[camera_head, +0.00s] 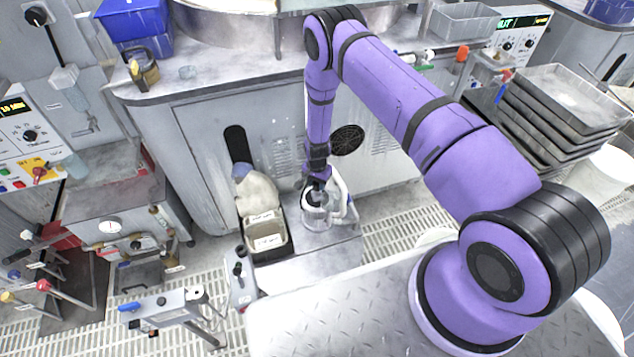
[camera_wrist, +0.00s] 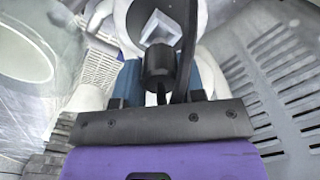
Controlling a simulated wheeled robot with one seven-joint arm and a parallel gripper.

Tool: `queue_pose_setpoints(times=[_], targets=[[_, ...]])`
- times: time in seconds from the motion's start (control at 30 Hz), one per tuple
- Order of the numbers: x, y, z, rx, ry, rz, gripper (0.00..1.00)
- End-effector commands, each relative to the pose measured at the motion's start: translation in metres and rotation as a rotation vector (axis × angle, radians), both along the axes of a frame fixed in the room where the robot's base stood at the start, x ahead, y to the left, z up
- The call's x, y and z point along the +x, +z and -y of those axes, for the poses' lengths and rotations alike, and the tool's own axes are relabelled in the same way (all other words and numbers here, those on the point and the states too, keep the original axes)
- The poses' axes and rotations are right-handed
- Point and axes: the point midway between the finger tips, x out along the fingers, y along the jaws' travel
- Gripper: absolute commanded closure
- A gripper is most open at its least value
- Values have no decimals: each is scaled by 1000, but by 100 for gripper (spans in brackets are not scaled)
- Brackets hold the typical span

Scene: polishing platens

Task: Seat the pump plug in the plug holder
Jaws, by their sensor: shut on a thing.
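My gripper (camera_head: 317,184) points down over a low metal stand in front of the grey cabinet. In the wrist view its two blue fingers are closed around a black cylindrical piece, apparently the pump plug (camera_wrist: 159,64), with a dark strip like a cord beside it. Beyond the plug is a white ring-shaped body (camera_wrist: 118,22) with a dark centre and a pale square piece (camera_wrist: 160,27). In the head view a white looped part (camera_head: 341,205) stands close to my gripper. I cannot tell which part is the plug holder, or whether the plug touches it.
A bin with a cloth-like bundle (camera_head: 257,192) stands left of my gripper. The low metal stand (camera_head: 325,262) has bare surface in front. A grey cabinet (camera_head: 208,170) rises behind. Stacked trays (camera_head: 560,115) are at the right, and a control post (camera_head: 240,280) is at the front left.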

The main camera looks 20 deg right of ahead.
Motion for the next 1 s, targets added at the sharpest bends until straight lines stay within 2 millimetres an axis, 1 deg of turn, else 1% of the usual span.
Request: queue_pose_setpoints(times=[1.0], targets=[[0,-22,0,0,1,1,88]])
